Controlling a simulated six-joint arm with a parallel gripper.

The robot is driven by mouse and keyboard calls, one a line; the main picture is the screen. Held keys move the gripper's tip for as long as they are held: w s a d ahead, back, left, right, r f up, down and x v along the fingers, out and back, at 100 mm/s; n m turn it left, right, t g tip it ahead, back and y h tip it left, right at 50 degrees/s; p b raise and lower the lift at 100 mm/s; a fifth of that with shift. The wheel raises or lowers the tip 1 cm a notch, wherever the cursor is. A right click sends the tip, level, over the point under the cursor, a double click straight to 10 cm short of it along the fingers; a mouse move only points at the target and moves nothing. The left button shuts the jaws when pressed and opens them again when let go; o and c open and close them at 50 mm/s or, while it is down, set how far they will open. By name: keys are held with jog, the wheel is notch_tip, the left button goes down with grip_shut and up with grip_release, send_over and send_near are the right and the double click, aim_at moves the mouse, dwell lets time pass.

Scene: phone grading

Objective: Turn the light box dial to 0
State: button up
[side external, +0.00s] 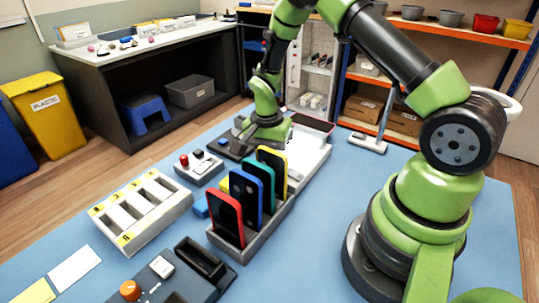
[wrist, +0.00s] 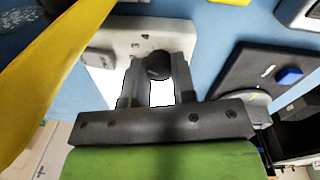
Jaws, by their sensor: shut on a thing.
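The light box (wrist: 120,30) is a pale box in the wrist view, with a bright white patch showing between my fingers. Its dial (wrist: 159,65) is a small dark round knob. My gripper (wrist: 159,76) has one finger on each side of the dial and is shut on it. In the side view my gripper (side external: 266,134) is low behind the row of phones, and the dial is hidden there. The white light box body (side external: 311,158) shows to the right of my gripper.
Upright phones, including a red one (side external: 227,219) and a yellow one (side external: 279,160), stand in a grey rack (side external: 250,232) close in front. A yellow edge (wrist: 35,75) crosses the wrist view's left.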

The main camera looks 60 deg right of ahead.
jog(key=shift+n, duration=0.4)
jog(key=o, duration=0.9)
jog(key=shift+r, duration=0.1)
jog(key=r, duration=0.9)
jog(key=shift+w+r, duration=0.25)
jog(key=shift+r, duration=0.1)
